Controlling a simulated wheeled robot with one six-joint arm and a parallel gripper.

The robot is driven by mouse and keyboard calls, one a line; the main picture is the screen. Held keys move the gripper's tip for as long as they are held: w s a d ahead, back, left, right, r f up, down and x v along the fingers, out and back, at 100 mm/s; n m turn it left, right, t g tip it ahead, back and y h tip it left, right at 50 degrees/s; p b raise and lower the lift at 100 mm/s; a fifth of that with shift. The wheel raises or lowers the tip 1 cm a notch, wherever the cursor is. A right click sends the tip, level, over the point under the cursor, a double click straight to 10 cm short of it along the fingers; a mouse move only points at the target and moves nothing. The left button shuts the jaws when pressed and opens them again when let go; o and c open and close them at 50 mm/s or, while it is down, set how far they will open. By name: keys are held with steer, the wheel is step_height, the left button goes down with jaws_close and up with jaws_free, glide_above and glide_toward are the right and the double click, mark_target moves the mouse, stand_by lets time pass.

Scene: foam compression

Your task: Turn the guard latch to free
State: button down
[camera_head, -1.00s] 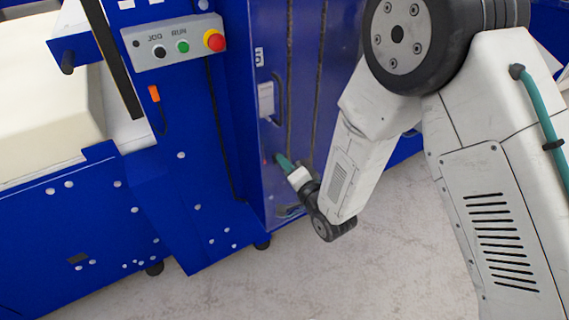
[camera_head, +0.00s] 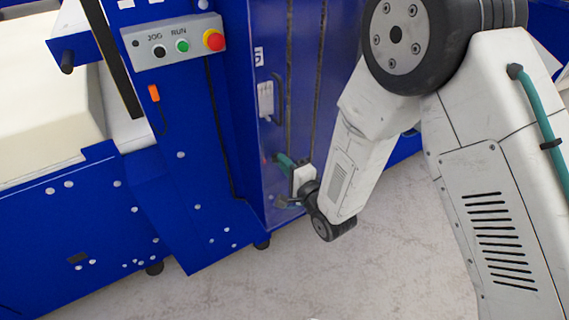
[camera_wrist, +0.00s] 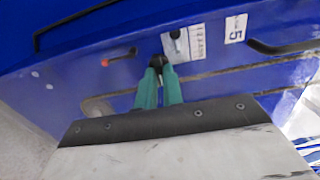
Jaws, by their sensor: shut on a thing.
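In the wrist view the green fingers of my gripper (camera_wrist: 158,74) are closed together at a small dark piece, which I take to be the guard latch (camera_wrist: 154,60), on the blue guard panel (camera_wrist: 75,80). The fingertips hide most of it, so its exact angle cannot be told. A red mark with a short dark bar (camera_wrist: 118,55) is just left of the fingertips. In the head view my gripper (camera_head: 279,158) reaches the blue panel below a pale plate (camera_head: 265,99), and the latch is hidden there.
A control box (camera_head: 175,44) with black, green and red buttons is at upper left. A dark handle (camera_wrist: 283,47) and a "5" label (camera_wrist: 236,28) are on the panel. A pale foam block (camera_head: 45,110) lies at far left. The grey floor (camera_head: 390,260) is open.

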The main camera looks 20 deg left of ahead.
steer(key=c, duration=1.5)
jaws_free()
steer(key=v, duration=0.7)
steer(key=shift+s+d, duration=0.25)
steer(key=shift+d, duration=0.05)
steer(key=shift+f, duration=0.1)
